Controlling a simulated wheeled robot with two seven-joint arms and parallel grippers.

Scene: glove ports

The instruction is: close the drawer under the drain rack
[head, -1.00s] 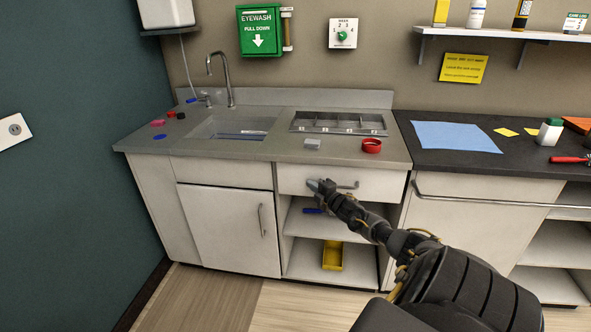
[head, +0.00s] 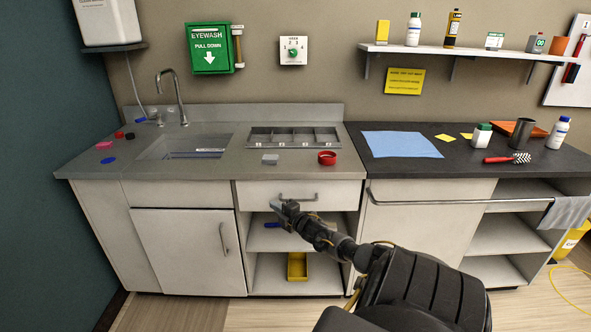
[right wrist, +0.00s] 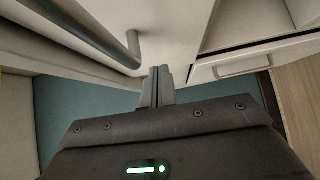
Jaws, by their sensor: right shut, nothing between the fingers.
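The drawer (head: 262,194) is the pale front with a bar handle (head: 297,197) below the grey drain rack (head: 293,146). In the head view its front looks flush or nearly flush with the cabinet; I cannot tell whether a small gap is left. My right gripper (head: 277,205) is shut and empty, in front of the drawer's lower part, left of the handle's middle. I cannot tell whether it touches. In the right wrist view its fingertips (right wrist: 159,72) point at a pale front, with a bar handle (right wrist: 132,48) close by on the upper left. My left gripper is not in view.
Open shelves below the drawer hold a yellow bin (head: 297,266) and a blue item. A cabinet door (head: 185,250) stands to the left. A long rail (head: 450,202) runs along the dark bench on the right.

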